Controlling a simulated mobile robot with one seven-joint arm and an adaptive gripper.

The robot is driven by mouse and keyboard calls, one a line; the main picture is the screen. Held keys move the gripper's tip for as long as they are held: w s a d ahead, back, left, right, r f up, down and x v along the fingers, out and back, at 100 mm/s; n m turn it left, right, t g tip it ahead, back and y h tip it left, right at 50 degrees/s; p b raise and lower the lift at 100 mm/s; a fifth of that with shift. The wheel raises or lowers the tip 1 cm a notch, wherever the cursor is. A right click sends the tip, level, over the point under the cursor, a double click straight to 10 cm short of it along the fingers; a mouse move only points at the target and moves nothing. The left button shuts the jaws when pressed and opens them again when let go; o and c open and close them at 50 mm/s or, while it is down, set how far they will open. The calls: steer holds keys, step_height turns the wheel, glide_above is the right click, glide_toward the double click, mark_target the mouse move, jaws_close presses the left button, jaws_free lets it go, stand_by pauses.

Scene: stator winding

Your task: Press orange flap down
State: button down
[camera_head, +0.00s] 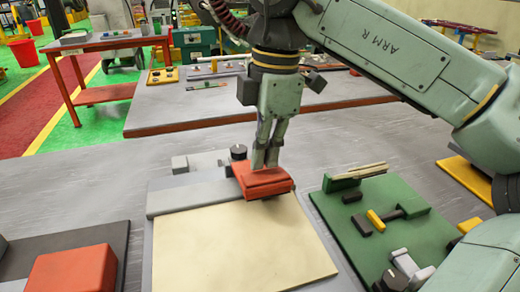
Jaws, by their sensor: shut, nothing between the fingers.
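The orange flap (262,183) is a red-orange block-like piece at the back edge of a cream panel (245,245), beside a grey bar. It looks slightly tilted. My gripper (265,164) points down with its fingers shut and empty. The fingertips are at the back edge of the flap, touching it or just behind it; I cannot tell which. The flap hides part of what lies beneath it.
A black knob (238,152) stands just left of my fingers. A green board (375,225) with small fittings lies to the right. A red block (75,275) is at the lower left. Bare grey table (75,200) shows at left.

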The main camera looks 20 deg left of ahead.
steer(key=shift+w+d+r+p, duration=0.35)
steer(key=shift+w+d+p, duration=0.05)
steer(key=shift+d, duration=0.15)
steer(key=shift+w+d+r+p, duration=0.3)
steer(key=shift+w+d+p, duration=0.1)
steer(key=shift+d, duration=0.15)
steer(key=shift+w+d, duration=0.15)
steer(key=shift+f, duration=0.15)
step_height(320, 180, up, 8)
steer(key=shift+w+d+f, duration=0.2)
steer(key=shift+d, duration=0.05)
steer(key=shift+f, duration=0.1)
